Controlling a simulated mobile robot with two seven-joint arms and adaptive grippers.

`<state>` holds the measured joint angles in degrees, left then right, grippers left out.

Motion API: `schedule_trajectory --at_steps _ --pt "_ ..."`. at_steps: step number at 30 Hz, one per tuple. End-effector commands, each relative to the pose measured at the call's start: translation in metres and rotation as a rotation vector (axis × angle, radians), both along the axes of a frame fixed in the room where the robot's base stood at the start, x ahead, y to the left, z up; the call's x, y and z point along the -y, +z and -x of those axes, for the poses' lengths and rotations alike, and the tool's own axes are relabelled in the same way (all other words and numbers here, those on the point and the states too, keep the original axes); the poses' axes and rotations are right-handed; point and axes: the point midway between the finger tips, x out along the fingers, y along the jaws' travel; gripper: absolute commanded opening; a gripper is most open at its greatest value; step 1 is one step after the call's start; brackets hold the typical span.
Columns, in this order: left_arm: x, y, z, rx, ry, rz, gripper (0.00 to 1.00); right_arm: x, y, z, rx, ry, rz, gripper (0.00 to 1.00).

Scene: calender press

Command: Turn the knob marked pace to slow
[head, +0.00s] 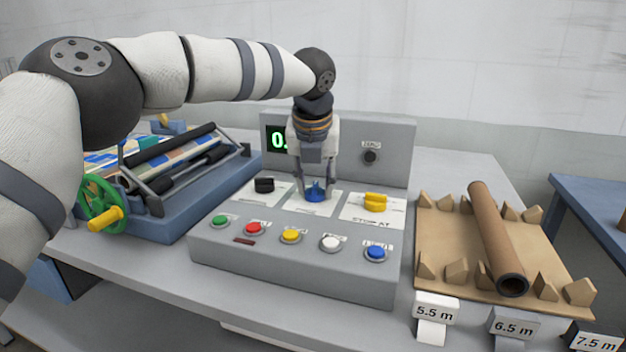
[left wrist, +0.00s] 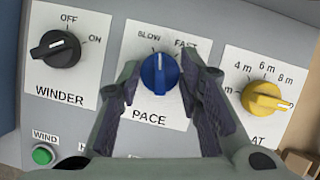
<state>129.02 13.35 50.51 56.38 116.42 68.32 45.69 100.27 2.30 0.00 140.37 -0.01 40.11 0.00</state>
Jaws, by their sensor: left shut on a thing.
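The blue pace knob (head: 316,193) sits in the middle of the grey control panel, on a white plate. In the left wrist view the knob (left wrist: 159,75) shows above the word PACE, with SLOW at its upper left and FAST at its upper right. Its white mark points about straight up in that view, nearer SLOW than FAST; whether it is exactly on SLOW I cannot tell. My left gripper (head: 316,187) comes down from above and is shut on the knob, one finger on each side. My right gripper is not in view.
A black winder knob (head: 264,185) and a yellow stop-at knob (head: 375,202) flank it. Several coloured buttons line the front. A display (head: 278,140) stands behind, partly hidden by my gripper. A roller press (head: 175,180) is left; a brown tube (head: 497,238) lies right.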

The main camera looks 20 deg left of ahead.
Motion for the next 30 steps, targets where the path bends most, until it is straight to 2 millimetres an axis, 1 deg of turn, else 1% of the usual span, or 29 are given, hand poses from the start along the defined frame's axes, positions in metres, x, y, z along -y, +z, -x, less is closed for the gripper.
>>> schedule_trajectory --at_steps 6,12,20,30 --pt "0.001 -0.0013 -0.0007 -0.001 0.147 -0.001 0.05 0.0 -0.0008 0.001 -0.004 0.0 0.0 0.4" --pt "0.0013 -0.0019 -0.0009 -0.002 0.237 0.0 0.05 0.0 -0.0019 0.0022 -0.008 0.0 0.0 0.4" --pt "0.0015 -0.002 -0.0008 -0.003 0.29 0.0 0.05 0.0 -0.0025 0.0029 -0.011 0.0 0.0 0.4" --pt "0.0014 -0.002 -0.0008 -0.003 0.299 0.0 0.05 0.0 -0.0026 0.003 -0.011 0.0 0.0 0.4"
